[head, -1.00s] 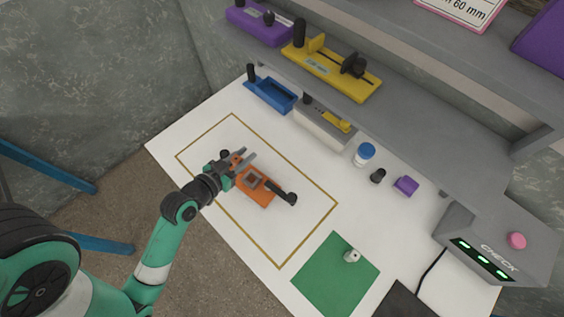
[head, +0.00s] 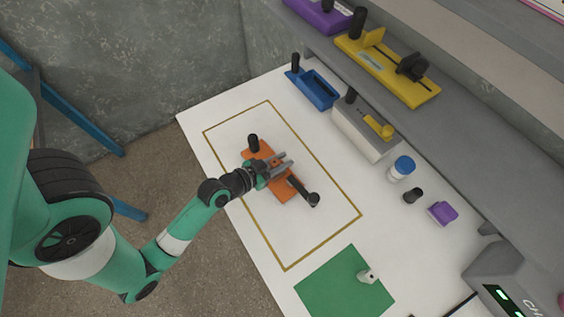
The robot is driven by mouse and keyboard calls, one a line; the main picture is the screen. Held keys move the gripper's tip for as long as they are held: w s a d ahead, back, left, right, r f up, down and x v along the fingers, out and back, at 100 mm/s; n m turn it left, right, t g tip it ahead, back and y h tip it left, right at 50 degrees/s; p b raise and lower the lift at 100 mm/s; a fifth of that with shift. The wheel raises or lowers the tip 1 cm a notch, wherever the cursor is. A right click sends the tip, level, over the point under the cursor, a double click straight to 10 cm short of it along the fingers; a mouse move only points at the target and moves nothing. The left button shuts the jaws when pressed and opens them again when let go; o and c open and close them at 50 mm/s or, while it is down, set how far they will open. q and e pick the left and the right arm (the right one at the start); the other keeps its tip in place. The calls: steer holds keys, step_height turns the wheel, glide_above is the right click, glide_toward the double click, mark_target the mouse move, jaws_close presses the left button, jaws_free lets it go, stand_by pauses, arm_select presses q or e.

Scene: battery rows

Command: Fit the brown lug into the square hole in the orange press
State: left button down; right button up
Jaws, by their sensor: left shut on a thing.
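The orange press (head: 285,192) lies on the white table inside a gold outline, with a black knob at its far left end and a black lever at its right end. My left gripper (head: 284,166) is over the middle of the press, its fingers pointing right. It is shut on a small piece, which I take to be the brown lug; the fingers and the small scale hide it. The square hole is covered by the gripper, so I cannot tell whether the lug is in it or above it. My right gripper is not in view.
A blue tray (head: 319,91), a grey box with a yellow handle (head: 358,132), a blue-capped jar (head: 401,168), a black cylinder (head: 413,195) and a purple block (head: 442,213) line the back. A green mat (head: 335,290) bears a small white piece (head: 368,276). A shelf (head: 465,145) overhangs behind.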

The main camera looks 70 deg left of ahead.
arm_select(q)
steer(key=c, duration=1.1)
jaws_free()
steer(key=shift+f, duration=0.15)
steer(key=o, duration=0.4)
steer(key=shift+o, duration=0.2)
